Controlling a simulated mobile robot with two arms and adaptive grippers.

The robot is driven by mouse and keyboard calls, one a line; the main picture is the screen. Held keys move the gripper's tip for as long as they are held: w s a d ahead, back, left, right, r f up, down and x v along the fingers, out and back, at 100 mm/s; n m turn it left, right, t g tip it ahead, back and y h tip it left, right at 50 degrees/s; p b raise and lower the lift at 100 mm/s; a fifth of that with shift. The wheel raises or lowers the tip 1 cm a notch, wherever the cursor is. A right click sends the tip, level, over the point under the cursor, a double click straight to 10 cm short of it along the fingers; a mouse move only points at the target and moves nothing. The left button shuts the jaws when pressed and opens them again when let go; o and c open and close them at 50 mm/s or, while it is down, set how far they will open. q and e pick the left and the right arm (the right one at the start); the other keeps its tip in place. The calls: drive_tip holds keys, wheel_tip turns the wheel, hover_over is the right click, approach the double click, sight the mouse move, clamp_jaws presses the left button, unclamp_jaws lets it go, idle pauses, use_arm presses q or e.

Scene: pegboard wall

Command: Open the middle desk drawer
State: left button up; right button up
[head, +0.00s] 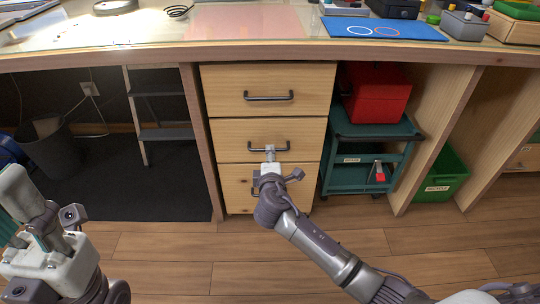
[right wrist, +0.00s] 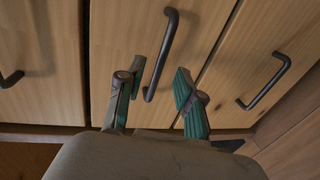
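The middle desk drawer (head: 230,141) is a light wood front with a dark bar handle (head: 284,147). It looks flush with the drawers above and below. My right gripper (head: 270,152) is in front of this handle. In the right wrist view the open fingers (right wrist: 160,82) show one on each side of the handle (right wrist: 166,45), and its near end lies between them; I cannot tell whether they touch it. My left gripper (head: 42,228) is at the lower left, away from the drawers, and its opening is unclear.
The top drawer (head: 225,80) and the bottom drawer (head: 236,185), partly behind my right gripper, look shut. A teal cart (head: 350,150) with a red box (head: 375,95) stands to the right. A step ladder (head: 165,133) and a bin (head: 55,155) are left. The floor in front is clear.

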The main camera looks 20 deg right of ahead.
drive_tip(key=shift+b+x, duration=0.7)
drive_tip(key=shift+x, duration=1.55)
drive_tip(key=shift+c, duration=0.2)
clamp_jaws()
